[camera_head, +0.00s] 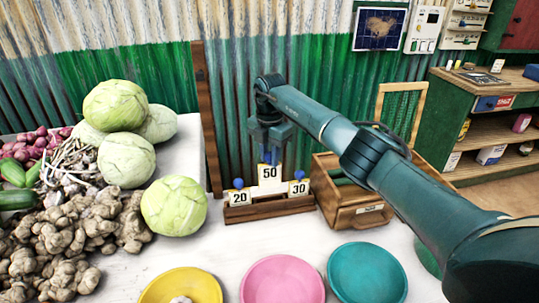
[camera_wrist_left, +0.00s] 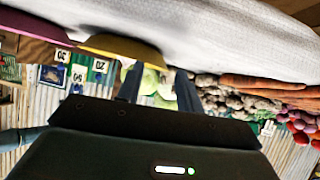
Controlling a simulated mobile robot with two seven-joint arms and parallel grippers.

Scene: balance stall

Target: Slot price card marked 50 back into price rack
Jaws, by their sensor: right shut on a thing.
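The white price card marked 50 (camera_head: 269,174) is upright in my right gripper (camera_head: 271,158), which is shut on it from above. The card is over the middle of the wooden price rack (camera_head: 268,208), higher than its neighbours. Its lower edge is close to the rack; I cannot tell if it is in the slot. Card 20 (camera_head: 239,198) stands on the left and card 30 (camera_head: 298,188) on the right, each with a blue knob. My left gripper (camera_wrist_left: 158,90) shows only in the left wrist view, with fingers apart and nothing clearly between them.
Cabbages (camera_head: 174,205) and ginger (camera_head: 75,230) lie left of the rack. Yellow (camera_head: 205,284), pink (camera_head: 282,278) and teal (camera_head: 367,272) dishes stand in front. A wooden drawer box (camera_head: 345,205) is close on the right. A wooden post (camera_head: 207,120) rises behind the rack's left end.

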